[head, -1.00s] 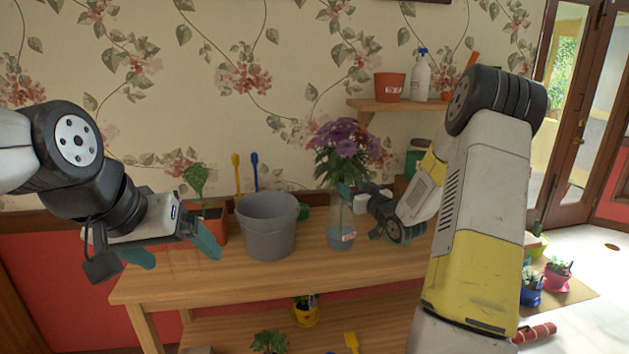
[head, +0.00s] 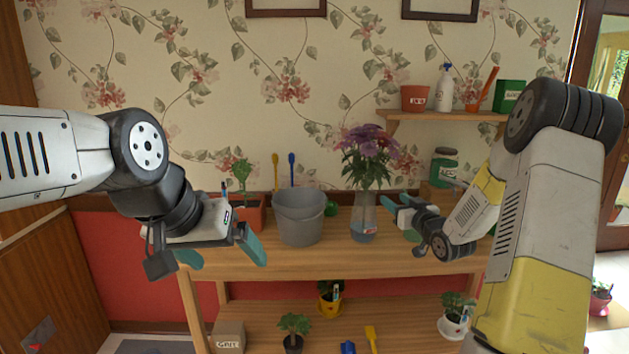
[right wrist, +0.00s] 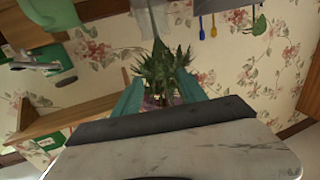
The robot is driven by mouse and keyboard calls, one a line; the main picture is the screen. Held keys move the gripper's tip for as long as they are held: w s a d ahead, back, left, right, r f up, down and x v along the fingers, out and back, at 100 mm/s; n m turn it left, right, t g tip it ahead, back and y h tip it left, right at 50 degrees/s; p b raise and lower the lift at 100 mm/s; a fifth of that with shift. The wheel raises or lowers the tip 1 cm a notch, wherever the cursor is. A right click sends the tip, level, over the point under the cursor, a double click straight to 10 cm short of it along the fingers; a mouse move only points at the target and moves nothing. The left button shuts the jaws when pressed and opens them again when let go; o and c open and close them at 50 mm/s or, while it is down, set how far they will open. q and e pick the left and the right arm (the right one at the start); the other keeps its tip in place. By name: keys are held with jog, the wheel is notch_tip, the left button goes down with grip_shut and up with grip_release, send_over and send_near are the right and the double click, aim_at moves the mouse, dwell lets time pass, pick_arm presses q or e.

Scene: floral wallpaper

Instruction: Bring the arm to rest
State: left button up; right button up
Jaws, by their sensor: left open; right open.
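A glass vase (head: 363,222) with purple flowers (head: 368,150) stands upright on the wooden table (head: 330,262). My right gripper (head: 400,219) is open and empty, just right of the vase with a small gap. In the right wrist view, the flowers' green leaves (right wrist: 162,72) show between the open teal fingers of my right gripper (right wrist: 160,95), beyond them and upside down. My left gripper (head: 222,254) is open and empty, in front of the table's left end.
A grey bucket (head: 300,220) and an orange-potted plant (head: 248,210) stand left of the vase. A wall shelf (head: 440,115) holds an orange pot (head: 415,98) and a spray bottle (head: 444,88). Small plants sit on the table's lower shelf (head: 260,325).

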jog(key=s+a+r+g+h, duration=0.2)
jog(key=s+r+g+h, duration=0.2)
jog(key=s+r, duration=0.25)
jog(key=s+a+r+m+g, duration=0.1)
jog(key=s+a+g, duration=0.2)
jog(key=s, duration=1.3)
jog(key=s+a+m+g+y, duration=0.1)
jog(key=s+a+g, duration=0.3)
jog(key=s, duration=1.2)
jog(key=shift+a+r+m, duration=0.3)
jog(key=shift+a+r, duration=0.05)
jog(key=shift+a, duration=0.15)
